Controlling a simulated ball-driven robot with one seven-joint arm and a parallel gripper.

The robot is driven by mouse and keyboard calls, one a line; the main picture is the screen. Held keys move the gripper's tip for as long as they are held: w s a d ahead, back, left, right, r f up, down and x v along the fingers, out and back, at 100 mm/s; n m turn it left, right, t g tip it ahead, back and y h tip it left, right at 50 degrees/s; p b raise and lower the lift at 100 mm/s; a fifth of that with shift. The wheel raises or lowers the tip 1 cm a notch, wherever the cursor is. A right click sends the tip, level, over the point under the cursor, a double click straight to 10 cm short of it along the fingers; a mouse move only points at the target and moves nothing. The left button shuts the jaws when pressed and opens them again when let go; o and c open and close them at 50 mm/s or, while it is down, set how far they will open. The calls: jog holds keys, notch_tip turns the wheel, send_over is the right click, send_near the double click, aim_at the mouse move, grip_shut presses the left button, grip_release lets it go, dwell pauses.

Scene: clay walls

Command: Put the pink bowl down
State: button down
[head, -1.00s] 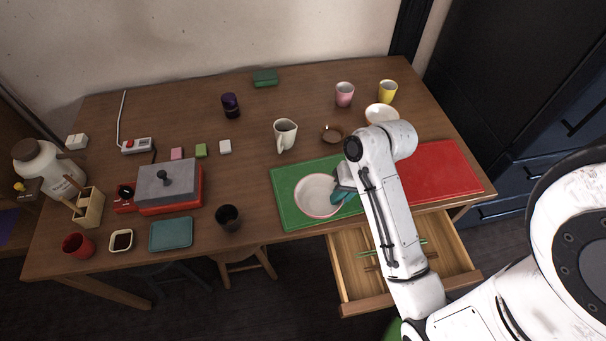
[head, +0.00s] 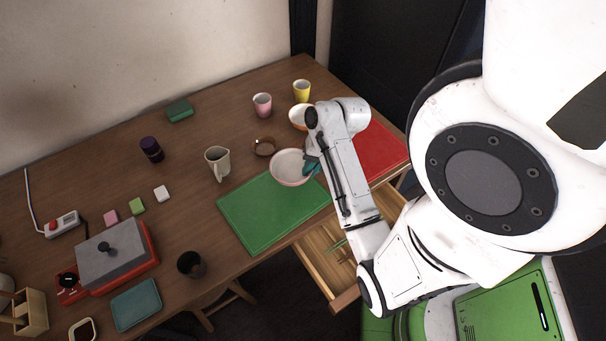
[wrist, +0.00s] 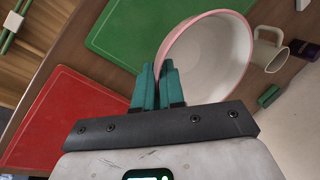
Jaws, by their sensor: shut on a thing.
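The pink bowl (head: 288,168), white inside with a pink rim, is in the head view over the far right part of the green mat (head: 262,212). My gripper (head: 312,162) is shut on the bowl's right side. In the wrist view the teal fingers of my gripper (wrist: 159,84) pinch the rim of the pink bowl (wrist: 208,58). The bowl looks upright and empty. I cannot tell whether its base touches anything. My arm hides part of the table to the right of the bowl.
A red mat (head: 380,150) lies right of my arm. A brown saucer (head: 264,147), a cream jug (head: 217,160), a pink cup (head: 262,104), a yellow cup (head: 301,90) and another bowl (head: 298,116) stand behind. An open drawer (head: 335,262) juts out in front. Most of the green mat is bare.

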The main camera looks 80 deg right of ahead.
jog(key=f, duration=0.1)
jog(key=w+d+f, duration=0.1)
jog(key=d+f, duration=0.1)
jog(key=shift+w+f, duration=0.1)
jog(key=shift+w, duration=0.3)
jog(key=shift+w+d+f, duration=0.1)
jog(key=shift+d+f, duration=0.05)
jog(key=shift+f, duration=1.55)
jog(key=c, duration=1.2)
grip_release()
jog(key=shift+f, duration=0.1)
jog(key=shift+c, duration=0.2)
